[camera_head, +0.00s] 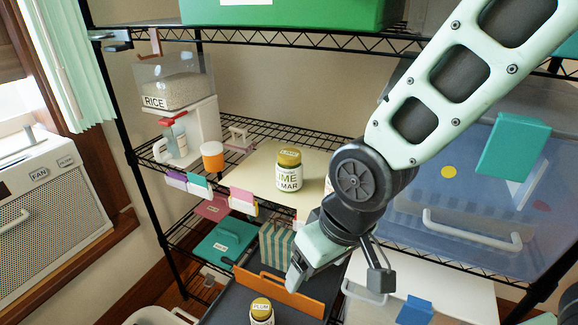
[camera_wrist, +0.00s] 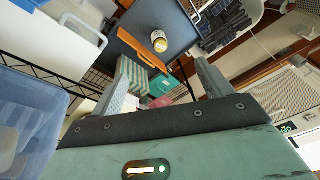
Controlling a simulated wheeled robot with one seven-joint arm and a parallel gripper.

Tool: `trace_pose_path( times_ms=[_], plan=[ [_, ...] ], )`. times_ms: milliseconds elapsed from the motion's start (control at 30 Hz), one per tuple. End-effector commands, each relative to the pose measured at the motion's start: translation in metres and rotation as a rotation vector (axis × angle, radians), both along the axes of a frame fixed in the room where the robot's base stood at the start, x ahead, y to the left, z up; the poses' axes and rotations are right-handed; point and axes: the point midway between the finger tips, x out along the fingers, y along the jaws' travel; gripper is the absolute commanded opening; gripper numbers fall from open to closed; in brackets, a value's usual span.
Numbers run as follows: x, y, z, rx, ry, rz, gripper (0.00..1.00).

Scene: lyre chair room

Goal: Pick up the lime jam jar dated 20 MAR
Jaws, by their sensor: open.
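A jar with an olive-gold lid (camera_head: 288,172) stands upright on a cream board on the middle wire shelf in the head view. Its label shows "IME" and "MAR"; I cannot read the day. A sliver of another pale jar (camera_head: 328,186) shows just right of it, mostly hidden by my arm. My gripper (camera_head: 298,275) is below and in front of the board, pointing down, apart from both jars. In the wrist view its two fingers are spread (camera_wrist: 168,72) with nothing between them. The lime jar does not clearly show there.
A rice bin (camera_head: 172,92), orange cup (camera_head: 212,156) and coloured tags (camera_head: 243,202) are left. A large blue clear bin (camera_head: 460,190) fills the right.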

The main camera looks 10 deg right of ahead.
Motion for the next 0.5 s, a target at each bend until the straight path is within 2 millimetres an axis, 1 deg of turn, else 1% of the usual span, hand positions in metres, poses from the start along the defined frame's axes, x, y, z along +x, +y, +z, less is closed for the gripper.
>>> trace_pose_path(
  times_ms=[100, 167, 300, 400, 500],
  plan=[
    [0.038, -0.002, -0.012, 0.027, -0.088, -0.12, 0.79],
    [0.058, -0.005, -0.018, 0.04, -0.149, -0.177, 0.79],
    [0.104, -0.018, -0.024, 0.058, -0.316, -0.281, 0.79],
    [0.135, -0.029, -0.018, 0.072, -0.456, -0.324, 0.79],
    [0.163, -0.038, -0.004, 0.093, -0.608, -0.337, 0.79]
  ],
)
